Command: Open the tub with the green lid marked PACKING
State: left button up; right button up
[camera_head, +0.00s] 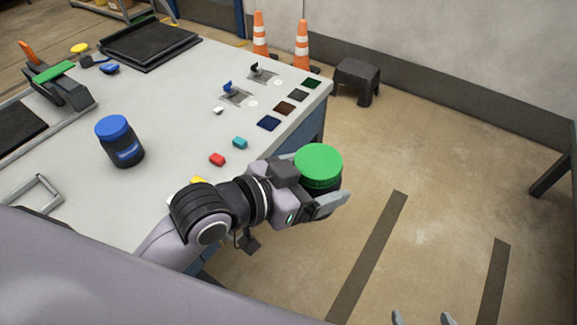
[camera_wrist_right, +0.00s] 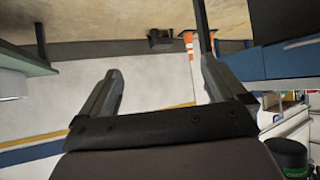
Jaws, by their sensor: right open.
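The tub with the green lid (camera_head: 318,166) is dark and roughly upright, held beyond the table's right edge. The lid is on it; the word PACKING cannot be read. My right gripper (camera_head: 422,318) shows only two fingertips at the bottom edge, to the right of and apart from the tub. In the right wrist view it is open and empty (camera_wrist_right: 160,70). The dark tub (camera_wrist_right: 288,152) shows there at lower right, lid downward in the picture.
A blue-lidded dark tub (camera_head: 120,142) stands on the grey table (camera_head: 175,95). Small coloured blocks, such as a red one (camera_head: 217,160), lie near its right side. Orange cones (camera_head: 302,45) and a black stool (camera_head: 357,80) stand beyond.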

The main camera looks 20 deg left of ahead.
jog(key=w+a+r+n+t+y, duration=0.1)
jog(key=w+a+r+t+y, duration=0.2)
jog(key=w+r, duration=0.5)
jog(key=w+a+r+n+t+y, duration=0.1)
jog(key=w+a+r+t, duration=0.2)
jog(key=w+a+r, duration=0.5)
jog(key=a+r+n+t+y, duration=0.1)
jog(key=a+r+n+y, duration=0.25)
jog(key=r, duration=0.65)
jog(key=a+r+n+t+y, duration=0.15)
jog(key=r+y, duration=0.35)
jog(key=r, duration=0.5)
jog(key=s+a+r+n+g+y, duration=0.4)
jog(key=s+a+r+n+g, duration=0.25)
jog(key=n+g, duration=0.55)
jog(key=s+a+r+n+g+y, duration=0.55)
jog(key=a+r+n+g, duration=0.2)
jog(key=n+g, duration=0.45)
jog(key=s+a+f+n+g+h, duration=0.35)
jog(key=s+a+g+h, duration=0.3)
jog(key=h, duration=0.25)
jog(key=m+t+h, duration=0.4)
jog(key=t+h, duration=0.8)
jog(key=h, duration=0.3)
send_over(318, 160)
notch_tip(318, 160, down, 8)
jog(key=shift+a+f, duration=0.1)
jog(key=shift+f, duration=3.95)
